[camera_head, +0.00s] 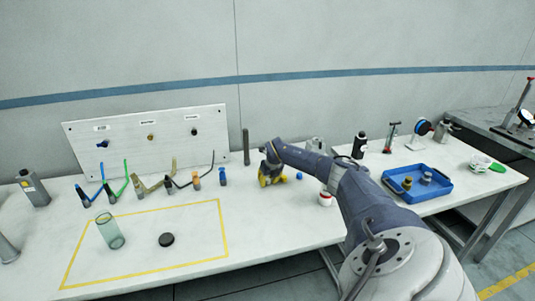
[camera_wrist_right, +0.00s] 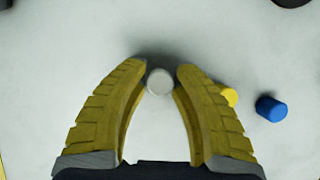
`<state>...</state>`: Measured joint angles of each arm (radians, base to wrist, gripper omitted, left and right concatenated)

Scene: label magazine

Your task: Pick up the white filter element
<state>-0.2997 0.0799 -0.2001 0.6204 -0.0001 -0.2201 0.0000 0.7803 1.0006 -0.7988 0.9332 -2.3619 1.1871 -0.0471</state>
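The white filter element (camera_wrist_right: 159,82) shows in the right wrist view as a small pale cylinder seen from above. It lies between the fingertips of my right gripper (camera_wrist_right: 162,72), with a narrow gap at the right finger; contact at the left finger is unclear. The yellow fingers are apart. In the head view my right gripper (camera_head: 270,177) points down at the back of the white table, and I cannot make out the filter element there. My left gripper is not in view.
A yellow piece (camera_wrist_right: 230,97) and a blue cylinder (camera_wrist_right: 271,108) stand close to the right finger. A red-and-white jar (camera_head: 325,198) is beside my right arm. A glass cylinder (camera_head: 109,231) and a black disc (camera_head: 167,239) stand inside the yellow outline. A blue tray (camera_head: 440,190) is at right.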

